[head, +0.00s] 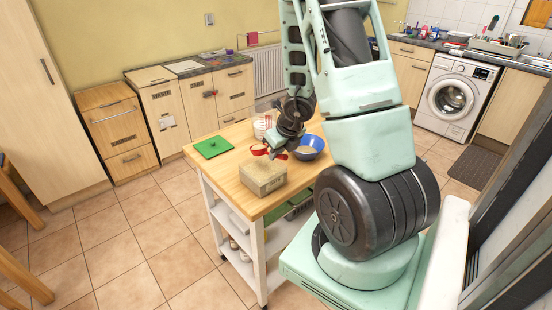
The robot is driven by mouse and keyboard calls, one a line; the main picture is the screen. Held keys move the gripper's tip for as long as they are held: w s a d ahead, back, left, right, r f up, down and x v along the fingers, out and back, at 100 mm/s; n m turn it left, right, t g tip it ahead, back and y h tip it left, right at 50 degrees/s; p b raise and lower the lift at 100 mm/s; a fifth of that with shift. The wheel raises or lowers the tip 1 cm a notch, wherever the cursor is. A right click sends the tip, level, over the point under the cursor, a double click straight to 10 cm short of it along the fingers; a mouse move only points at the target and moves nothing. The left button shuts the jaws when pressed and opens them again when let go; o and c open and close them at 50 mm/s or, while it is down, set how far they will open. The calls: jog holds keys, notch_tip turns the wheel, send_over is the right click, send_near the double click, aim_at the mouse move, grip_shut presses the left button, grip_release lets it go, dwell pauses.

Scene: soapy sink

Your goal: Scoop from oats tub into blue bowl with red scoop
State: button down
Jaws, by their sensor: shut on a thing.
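My gripper (279,150) is shut on the red scoop (259,150) above the wooden top of a small cart. The scoop's red bowl end is on the left, at the far edge of the tub in the picture. I cannot tell whether it holds oats. The oats tub (263,181) is a beige box with a pale top surface, near the cart's front edge. The blue bowl (311,142) stands to the right of my gripper, partly hidden by my arm, with something pale inside.
A green board or lid (213,147) with a small knob lies on the cart top (229,172) at the left. A clear container with red marks (262,124) stands behind my gripper. A washing machine (452,98) stands far right.

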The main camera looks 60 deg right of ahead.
jog(key=shift+s+a+r+t+h+b, duration=0.15)
jog(key=shift+s+t+b, duration=0.4)
jog(key=shift+b, duration=1.75)
jog(key=shift+s+a+f+t+h+b, duration=0.15)
jog(key=shift+t+b, duration=0.6)
jog(key=shift+b, duration=1.55)
jog(key=shift+s+r+b, duration=0.2)
jog(key=shift+r+b, duration=0.1)
jog(key=shift+b, duration=0.3)
